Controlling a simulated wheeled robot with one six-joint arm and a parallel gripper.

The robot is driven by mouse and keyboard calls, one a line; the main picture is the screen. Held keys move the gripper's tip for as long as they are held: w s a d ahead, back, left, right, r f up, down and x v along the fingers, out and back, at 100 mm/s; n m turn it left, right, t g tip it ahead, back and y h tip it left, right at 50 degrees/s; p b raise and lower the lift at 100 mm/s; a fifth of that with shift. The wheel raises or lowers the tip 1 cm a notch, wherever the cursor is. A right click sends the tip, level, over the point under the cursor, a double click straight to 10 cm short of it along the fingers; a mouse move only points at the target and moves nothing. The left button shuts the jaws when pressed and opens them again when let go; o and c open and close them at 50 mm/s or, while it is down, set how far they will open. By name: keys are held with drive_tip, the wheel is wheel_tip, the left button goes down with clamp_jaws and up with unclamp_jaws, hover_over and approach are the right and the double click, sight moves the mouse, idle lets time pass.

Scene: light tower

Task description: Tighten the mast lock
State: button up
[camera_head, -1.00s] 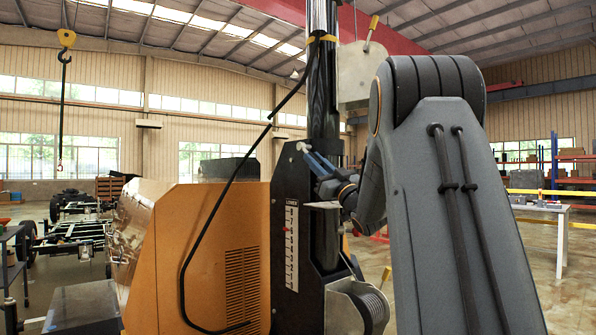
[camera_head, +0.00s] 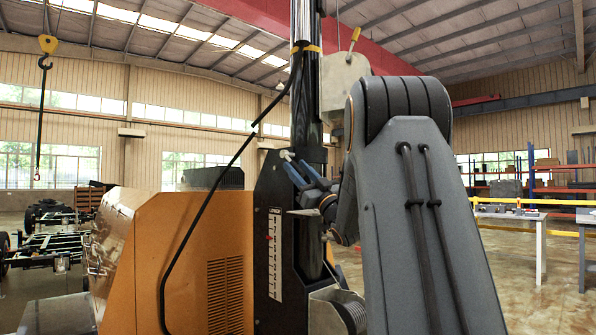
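The dark mast (camera_head: 306,100) rises from a black upright housing (camera_head: 272,235) with a white numbered scale (camera_head: 275,255) on its face. My gripper (camera_head: 292,170), with blue fingers, is at the upper part of this housing, in front of the mast's foot. A small pale piece (camera_head: 287,155) shows at the finger tips; it may be the mast lock's handle, but I cannot tell. Whether the fingers are closed on it is too small to see. A pale pointed part (camera_head: 303,212) sticks out left below the fingers. My grey arm hides what lies right of the gripper.
An orange cabinet (camera_head: 180,250) stands left of the mast, with a black cable (camera_head: 205,205) hanging in front. A winch drum (camera_head: 345,308) sits low by the mast. Tables (camera_head: 510,215) stand far right.

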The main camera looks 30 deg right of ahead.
drive_tip(key=shift+f, duration=0.1)
drive_tip(key=b+v, duration=0.1)
drive_tip(key=v, duration=0.6)
drive_tip(key=shift+s+f+b, duration=0.2)
drive_tip(key=shift+s+b, duration=0.1)
